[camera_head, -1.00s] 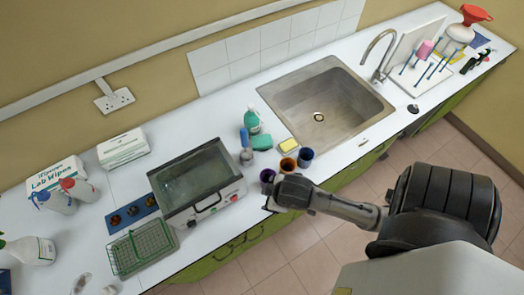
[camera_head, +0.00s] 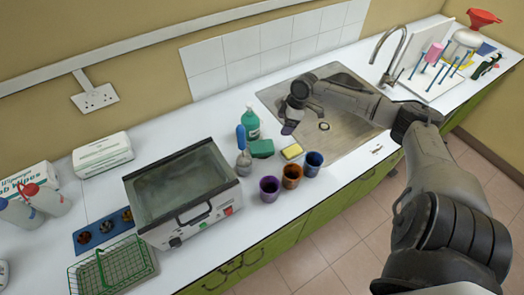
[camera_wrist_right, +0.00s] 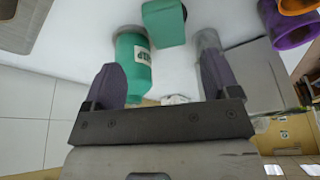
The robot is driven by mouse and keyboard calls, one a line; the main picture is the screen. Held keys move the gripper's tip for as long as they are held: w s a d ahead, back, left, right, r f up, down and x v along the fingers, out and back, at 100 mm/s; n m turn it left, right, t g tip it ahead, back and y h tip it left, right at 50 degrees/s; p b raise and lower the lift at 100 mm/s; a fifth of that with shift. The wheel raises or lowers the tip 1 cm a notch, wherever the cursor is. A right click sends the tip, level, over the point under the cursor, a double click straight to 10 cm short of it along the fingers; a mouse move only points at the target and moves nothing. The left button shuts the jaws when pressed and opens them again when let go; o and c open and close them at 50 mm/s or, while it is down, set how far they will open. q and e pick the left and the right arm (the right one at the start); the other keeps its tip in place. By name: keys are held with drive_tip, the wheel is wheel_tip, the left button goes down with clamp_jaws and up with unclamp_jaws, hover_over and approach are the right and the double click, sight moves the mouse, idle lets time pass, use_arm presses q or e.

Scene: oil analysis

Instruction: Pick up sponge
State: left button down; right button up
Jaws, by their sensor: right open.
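A green sponge-like block (camera_head: 262,148) lies on the white counter beside a green bottle (camera_head: 251,123). A small yellow sponge-like block (camera_head: 292,151) lies just to its right, near the sink's edge. My right gripper (camera_head: 289,127) is above the sink's left side, to the right of the bottle, and touches neither block. In the right wrist view my right gripper (camera_wrist_right: 160,82) is open and empty. The green block (camera_wrist_right: 163,22) and bottle (camera_wrist_right: 133,62) show beyond its fingers. The yellow block is not clear there. My left gripper is not in view.
A purple cup (camera_head: 269,188), an orange cup (camera_head: 291,175) and a blue cup (camera_head: 313,163) line the counter's front edge. A brush (camera_head: 243,160) stands left of the green block. The water bath (camera_head: 184,225) is further left. The sink (camera_head: 345,135) is empty.

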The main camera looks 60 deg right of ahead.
approach(267, 145)
drive_tip(key=shift+n+y, duration=0.4)
drive_tip(key=x, duration=0.5)
drive_tip(key=shift+s+d+f+b, duration=0.15)
drive_tip(key=shift+s+d+b, duration=0.05)
drive_tip(key=shift+d+b, duration=0.2)
drive_tip(key=shift+x, duration=2.5)
drive_tip(key=shift+w, duration=0.15)
drive_tip(key=c, duration=0.7)
